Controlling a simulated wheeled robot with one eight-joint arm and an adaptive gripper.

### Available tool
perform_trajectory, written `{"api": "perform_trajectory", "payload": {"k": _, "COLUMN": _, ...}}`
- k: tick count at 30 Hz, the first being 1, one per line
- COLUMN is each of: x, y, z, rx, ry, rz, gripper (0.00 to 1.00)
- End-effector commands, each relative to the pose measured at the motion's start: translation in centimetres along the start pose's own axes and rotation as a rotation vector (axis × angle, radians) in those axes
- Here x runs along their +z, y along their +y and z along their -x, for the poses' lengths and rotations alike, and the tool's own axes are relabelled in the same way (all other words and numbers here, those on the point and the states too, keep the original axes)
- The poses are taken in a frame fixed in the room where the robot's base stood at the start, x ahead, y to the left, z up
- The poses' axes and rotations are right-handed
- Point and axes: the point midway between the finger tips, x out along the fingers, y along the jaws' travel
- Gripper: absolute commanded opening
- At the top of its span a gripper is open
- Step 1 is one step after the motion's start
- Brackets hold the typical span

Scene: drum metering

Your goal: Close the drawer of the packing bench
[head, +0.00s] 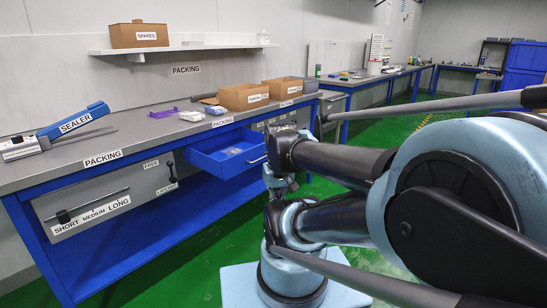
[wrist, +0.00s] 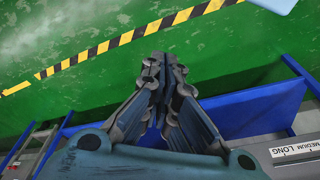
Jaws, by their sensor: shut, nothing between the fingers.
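The packing bench (head: 100,160) runs along the left wall in the head view. Its blue drawer (head: 215,160) is pulled out from the front, with a small pale item lying inside. A light bar handle (head: 257,160) is on the drawer's front. My arm comes in from the right, and its dark end part is close to the handle side of the drawer; I cannot tell if they touch. In the wrist view my gripper (wrist: 163,70) is shut and empty above the green floor. Blue panels lie beside and below it; which belong to the drawer is unclear.
A grey panel marked SHORT MEDIUM LONG (head: 90,205) with a slider sits left of the drawer. A sealer (head: 60,128) and open boxes (head: 243,97) stand on the bench top. The green floor (wrist: 60,50) is clear, with a yellow-black stripe (wrist: 125,38).

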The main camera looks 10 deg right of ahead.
Motion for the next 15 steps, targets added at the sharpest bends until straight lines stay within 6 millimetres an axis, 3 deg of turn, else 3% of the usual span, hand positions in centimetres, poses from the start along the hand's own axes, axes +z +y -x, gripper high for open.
{"api": "perform_trajectory", "payload": {"k": 7, "x": 0.1, "y": 0.0, "z": 1.0, "rx": -0.006, "ry": 0.012, "rz": -0.049, "gripper": 0.0}}
{"api": "perform_trajectory", "payload": {"k": 11, "x": -1.9, "y": 0.3, "z": 1.9, "rx": -0.024, "ry": 0.012, "rz": -0.185, "gripper": 0.0}}
{"api": "perform_trajectory", "payload": {"k": 15, "x": -5.2, "y": 0.5, "z": 3.2, "rx": -0.054, "ry": 0.01, "rz": -0.415, "gripper": 0.0}}
